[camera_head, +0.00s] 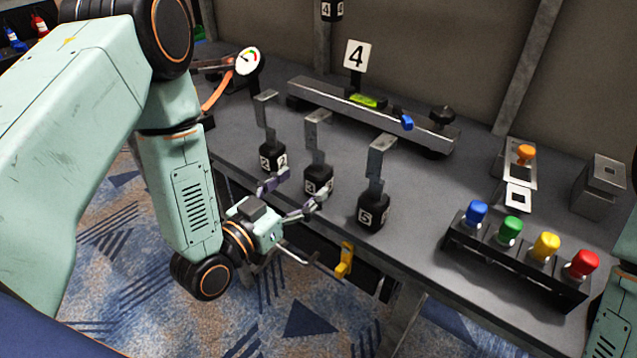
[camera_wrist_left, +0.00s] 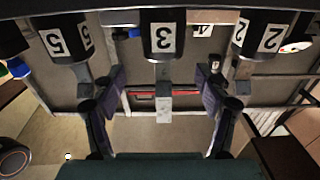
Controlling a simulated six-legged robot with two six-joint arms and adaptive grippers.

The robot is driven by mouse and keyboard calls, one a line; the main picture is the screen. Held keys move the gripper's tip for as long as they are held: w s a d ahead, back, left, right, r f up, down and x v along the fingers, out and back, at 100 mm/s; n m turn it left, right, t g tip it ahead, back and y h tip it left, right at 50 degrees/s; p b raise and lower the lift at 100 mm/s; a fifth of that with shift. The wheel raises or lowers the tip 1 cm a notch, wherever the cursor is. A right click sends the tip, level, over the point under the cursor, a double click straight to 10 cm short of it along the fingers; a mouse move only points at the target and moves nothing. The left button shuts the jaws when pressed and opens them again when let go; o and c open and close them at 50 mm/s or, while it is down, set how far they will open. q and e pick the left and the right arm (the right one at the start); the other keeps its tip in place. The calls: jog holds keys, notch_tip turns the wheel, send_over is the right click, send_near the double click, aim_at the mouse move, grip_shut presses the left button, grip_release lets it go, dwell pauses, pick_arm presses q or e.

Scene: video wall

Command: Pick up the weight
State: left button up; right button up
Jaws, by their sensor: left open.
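Three black weights with grey upright handles stand in a row near the bench's front edge. They are weight 2 (camera_head: 272,158), weight 3 (camera_head: 318,183) and weight 5 (camera_head: 373,212). My left gripper (camera_head: 291,196) is open in front of weight 3 and apart from it. In the left wrist view, which is upside down, weight 3 (camera_wrist_left: 162,38) and its handle (camera_wrist_left: 164,104) line up between the open fingers (camera_wrist_left: 161,88). Weight 5 (camera_wrist_left: 68,40) and weight 2 (camera_wrist_left: 262,38) lie outside the fingers. My right gripper is not in view.
The grey bench (camera_head: 430,225) carries a levelling bar (camera_head: 375,108) behind the weights and a sign 4 (camera_head: 357,55). A rack of coloured knobs (camera_head: 515,262) stands at the right. A round gauge (camera_head: 248,61) is at the back left. A yellow handle (camera_head: 345,260) hangs below the front edge.

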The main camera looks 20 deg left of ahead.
aim_at(317, 170)
pick_arm(q)
jog(key=x, duration=0.2)
jog(key=b+x, duration=0.1)
jog(key=x, duration=0.3)
jog(key=shift+w+f+b, duration=0.3)
jog(key=shift+w+b, duration=0.05)
jog(key=shift+w, duration=0.05)
jog(key=shift+s+a+r, duration=0.1)
jog(key=shift+c, duration=0.5)
jog(key=c, duration=0.4)
grip_shut()
jog(key=shift+r, duration=0.1)
